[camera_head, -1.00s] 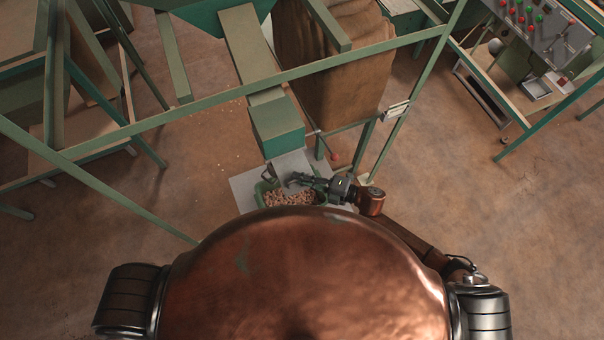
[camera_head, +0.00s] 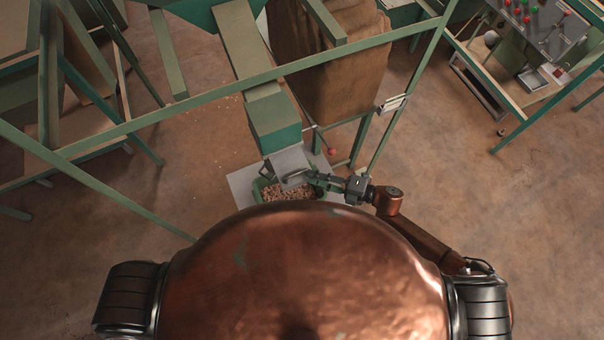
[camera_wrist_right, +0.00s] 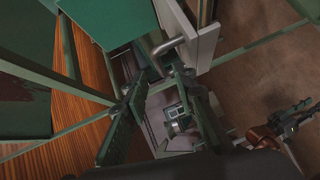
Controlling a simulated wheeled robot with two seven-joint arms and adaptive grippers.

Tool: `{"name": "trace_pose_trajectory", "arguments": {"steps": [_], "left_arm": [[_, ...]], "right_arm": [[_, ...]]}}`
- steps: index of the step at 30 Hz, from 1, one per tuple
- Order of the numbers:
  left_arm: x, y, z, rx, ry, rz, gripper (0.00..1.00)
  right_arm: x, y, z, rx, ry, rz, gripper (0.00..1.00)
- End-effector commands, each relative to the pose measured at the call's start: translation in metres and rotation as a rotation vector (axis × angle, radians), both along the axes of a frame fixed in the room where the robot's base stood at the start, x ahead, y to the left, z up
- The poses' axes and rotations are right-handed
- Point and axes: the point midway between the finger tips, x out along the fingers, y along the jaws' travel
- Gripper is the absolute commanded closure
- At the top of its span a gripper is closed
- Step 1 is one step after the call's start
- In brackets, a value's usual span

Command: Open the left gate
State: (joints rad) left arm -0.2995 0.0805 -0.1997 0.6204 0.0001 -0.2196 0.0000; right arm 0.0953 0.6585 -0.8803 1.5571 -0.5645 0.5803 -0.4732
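The gate is a grey metal plate (camera_head: 290,160) at the lower end of a green chute (camera_head: 272,125). A bent bar handle (camera_head: 295,177) shows on its lower part. In the right wrist view the pale gate panel (camera_wrist_right: 202,35) and its grey handle (camera_wrist_right: 168,44) are just beyond my fingers. My right gripper (camera_head: 312,177) is at the right of the handle in the head view. Its two dark fingers stand apart in the wrist view (camera_wrist_right: 165,85), with nothing seen held. Whether a finger touches the handle I cannot tell. My left gripper is out of view.
Green frame bars cross above. A large brown sack (camera_head: 325,75) hangs behind. A control panel (camera_head: 540,20) is at the far right. Floor to the right is bare.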

Motion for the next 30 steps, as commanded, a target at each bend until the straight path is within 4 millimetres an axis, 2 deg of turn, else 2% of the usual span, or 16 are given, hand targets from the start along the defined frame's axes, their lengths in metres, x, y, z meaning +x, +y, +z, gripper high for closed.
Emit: {"name": "trace_pose_trajectory", "arguments": {"steps": [3,10,30], "left_arm": [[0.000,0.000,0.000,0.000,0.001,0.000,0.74],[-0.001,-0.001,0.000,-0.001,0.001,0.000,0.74],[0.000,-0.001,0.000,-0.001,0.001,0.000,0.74]], "right_arm": [[-0.007,-0.023,0.002,-0.002,0.001,-0.001,0.75],[-0.015,-0.048,0.007,0.001,0.000,-0.001,0.75],[-0.016,-0.052,0.007,0.000,0.001,-0.002,0.75]]}}
